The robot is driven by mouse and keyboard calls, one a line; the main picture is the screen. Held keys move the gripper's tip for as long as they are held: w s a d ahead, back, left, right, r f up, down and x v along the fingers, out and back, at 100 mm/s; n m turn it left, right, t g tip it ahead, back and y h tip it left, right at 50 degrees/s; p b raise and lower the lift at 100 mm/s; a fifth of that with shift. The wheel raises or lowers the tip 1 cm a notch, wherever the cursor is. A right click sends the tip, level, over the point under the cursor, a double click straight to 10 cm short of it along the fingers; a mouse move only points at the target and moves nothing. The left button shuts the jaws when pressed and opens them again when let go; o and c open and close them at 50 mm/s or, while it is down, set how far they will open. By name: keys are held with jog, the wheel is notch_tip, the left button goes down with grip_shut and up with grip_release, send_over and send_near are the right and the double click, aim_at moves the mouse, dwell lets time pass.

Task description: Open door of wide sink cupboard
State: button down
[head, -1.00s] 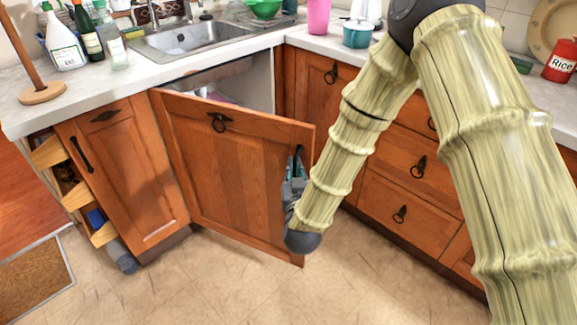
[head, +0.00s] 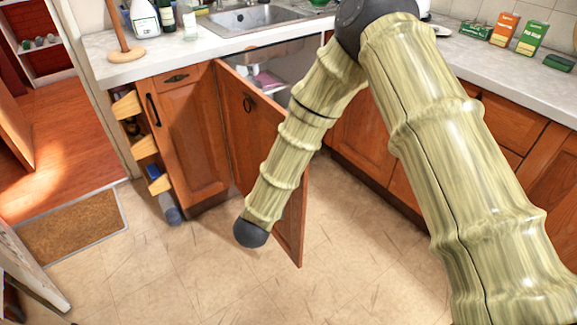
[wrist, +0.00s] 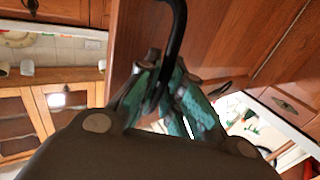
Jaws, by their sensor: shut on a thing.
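The orange-brown wooden door (head: 240,145) of the sink cupboard (head: 285,60) stands well open, swung out over the floor. Its hinge side is at the left, and my arm covers part of its face. In the head view, my forearm hides the gripper and handle.
A narrow cupboard (head: 190,150) with a bar handle is left of the opening, beside a side rack (head: 145,147). Drawer fronts stand to the right. The tiled floor (head: 175,270) in front is clear. A doormat (head: 75,228) lies at the left.

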jog(key=shift+s+a+f, duration=0.1)
jog(key=shift+s, duration=0.05)
jog(key=shift+d, duration=0.2)
jog(key=c, duration=1.5)
grip_release()
jog(key=shift+d, duration=0.1)
jog(key=shift+c, duration=0.2)
jog(key=v, duration=1.1)
jog(key=shift+s+a, duration=0.3)
jog(key=shift+a, duration=0.05)
